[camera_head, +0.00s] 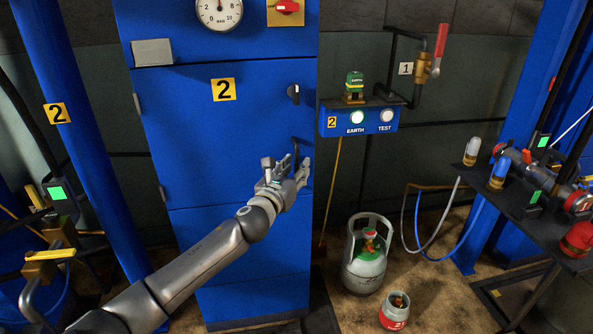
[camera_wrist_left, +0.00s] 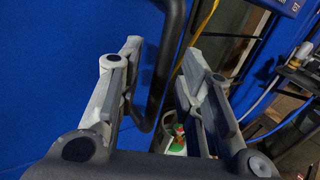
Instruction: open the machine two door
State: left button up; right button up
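In the left wrist view the handle (camera_wrist_left: 167,60) runs between the two fingers of my left gripper (camera_wrist_left: 160,75). The fingers are spread, with the handle nearer the left finger; I cannot tell whether they touch. My right gripper is in neither view.
A black knob (camera_head: 293,94) sits above the handle. A blue box (camera_head: 358,121) with EARTH and TEST buttons is mounted to the right. A grey gas cylinder (camera_head: 365,262) and a small red-grey canister (camera_head: 394,312) stand on the floor. A dark bench (camera_head: 525,205) is at the right.

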pick_arm(q)
jog(key=shift+w+d, duration=0.2)
jog(key=shift+w, duration=0.3)
jog(key=shift+c, duration=0.3)
grip_shut()
